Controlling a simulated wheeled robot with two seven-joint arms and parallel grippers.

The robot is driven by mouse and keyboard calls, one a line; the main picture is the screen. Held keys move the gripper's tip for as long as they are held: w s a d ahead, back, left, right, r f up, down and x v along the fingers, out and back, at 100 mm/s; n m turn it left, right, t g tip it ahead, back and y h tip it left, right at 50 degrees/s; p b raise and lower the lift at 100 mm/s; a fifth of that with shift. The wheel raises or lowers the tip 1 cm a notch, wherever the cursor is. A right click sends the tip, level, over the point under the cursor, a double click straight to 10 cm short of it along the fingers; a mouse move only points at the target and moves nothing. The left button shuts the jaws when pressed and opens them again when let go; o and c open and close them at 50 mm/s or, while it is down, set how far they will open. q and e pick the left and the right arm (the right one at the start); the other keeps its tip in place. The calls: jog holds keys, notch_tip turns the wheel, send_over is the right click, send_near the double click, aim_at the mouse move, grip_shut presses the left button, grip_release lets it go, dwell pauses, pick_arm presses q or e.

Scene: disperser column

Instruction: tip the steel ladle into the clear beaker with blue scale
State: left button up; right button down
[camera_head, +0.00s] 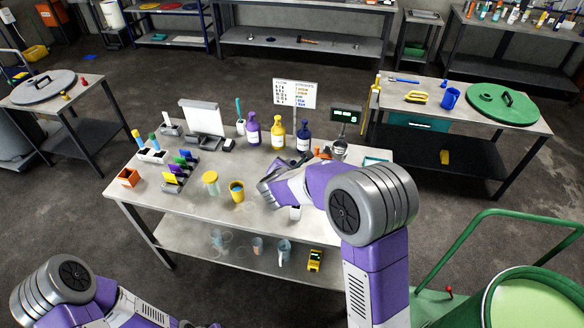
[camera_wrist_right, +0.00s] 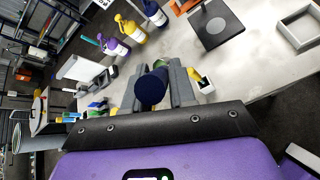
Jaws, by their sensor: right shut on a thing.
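Purple (camera_head: 253,133), yellow (camera_head: 277,135) and blue (camera_head: 303,138) bottles line the back. An orange box (camera_head: 129,177) sits at the left; bench surface is clear near the front left.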

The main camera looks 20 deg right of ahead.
jog(key=shift+s+a+f+t+h+b, duration=0.2)
jog(key=shift+s+a+f+b, duration=0.15)
jog(key=shift+b, duration=0.35)
jog(key=shift+s+a+f+t+h+b, duration=0.1)
jog(key=shift+s+a+f+t+b, duration=0.15)
jog(key=shift+a+b, duration=0.3)
jog(key=s+a+f+n+t+h+b, duration=0.1)
jog(key=s+a+f+t+h+b, duration=0.1)
jog(key=f+b, duration=0.4)
jog(key=s+a+f+n+t+h+b, duration=0.1)
jog(key=s+a+f+b, duration=0.4)
jog(key=b, duration=1)
jog(key=shift+s+a+f+t+h, duration=0.2)
jog(key=shift+a+f+t+h, duration=0.6)
jog(key=shift+a+t, duration=0.35)
dwell(3.4)
